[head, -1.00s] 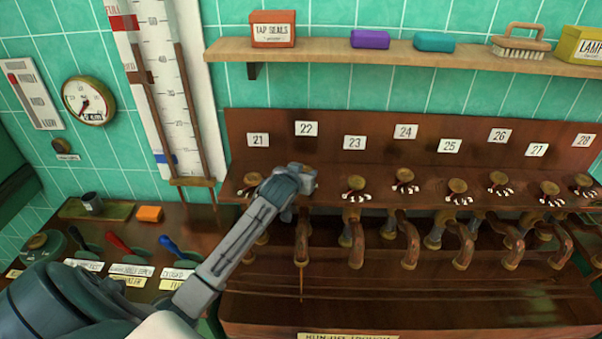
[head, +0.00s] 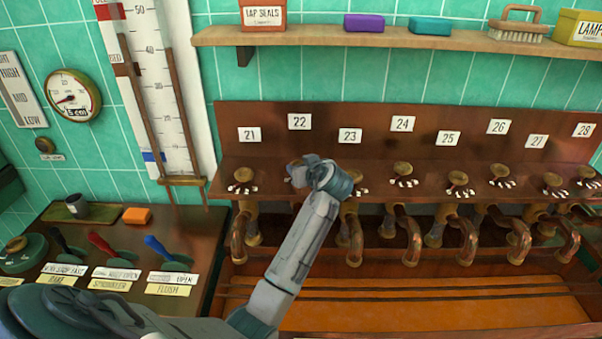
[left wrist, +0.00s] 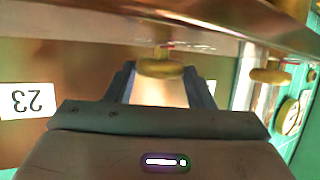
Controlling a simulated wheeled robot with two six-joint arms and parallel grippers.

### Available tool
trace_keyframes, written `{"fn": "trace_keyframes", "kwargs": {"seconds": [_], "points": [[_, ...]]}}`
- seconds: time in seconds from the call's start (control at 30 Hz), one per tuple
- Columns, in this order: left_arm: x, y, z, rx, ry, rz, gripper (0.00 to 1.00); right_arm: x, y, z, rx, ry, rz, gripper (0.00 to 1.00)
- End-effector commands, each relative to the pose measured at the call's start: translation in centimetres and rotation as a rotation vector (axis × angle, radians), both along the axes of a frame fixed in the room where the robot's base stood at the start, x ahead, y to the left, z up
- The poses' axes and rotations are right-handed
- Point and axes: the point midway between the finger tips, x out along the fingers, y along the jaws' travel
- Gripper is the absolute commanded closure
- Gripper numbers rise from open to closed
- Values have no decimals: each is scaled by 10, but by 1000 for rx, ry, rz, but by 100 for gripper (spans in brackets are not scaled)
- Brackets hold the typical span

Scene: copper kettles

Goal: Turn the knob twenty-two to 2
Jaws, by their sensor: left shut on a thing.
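Knob twenty-two (left wrist: 160,66) is a round brass knob, centred between the two fingers in the left wrist view. My left gripper (left wrist: 162,80) is shut on it. In the head view my left gripper (head: 300,172) is at the ledge under the label 22 (head: 299,122), and my wrist and arm reach in from below, to the right of the knob. The gripper hides most of the knob and its number marks there, so its setting cannot be read. The tap below it is hidden behind my arm. My right gripper is not in view.
More knobs and taps continue rightward above a trough (head: 450,300). Several levers (head: 168,249) stand at the left. A shelf (head: 330,39) runs above.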

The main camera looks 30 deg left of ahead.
Motion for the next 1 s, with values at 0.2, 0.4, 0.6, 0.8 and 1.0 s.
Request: {"fn": "trace_keyframes", "kwargs": {"seconds": [0.2, 0.4, 0.6, 0.8, 1.0], "points": [[1, 0, 0, 1, 1, 29, 75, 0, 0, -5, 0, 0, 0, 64], [1, 0, 0, 1, 2, 32, 75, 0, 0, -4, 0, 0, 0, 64], [1, 0, 0, 1, 2, 31, 46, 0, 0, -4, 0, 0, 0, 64], [1, 0, 0, 1, 2, 31, 30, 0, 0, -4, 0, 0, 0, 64], [0, -2, 0, 0, 0, 30, 30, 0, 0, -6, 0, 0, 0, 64]]}}
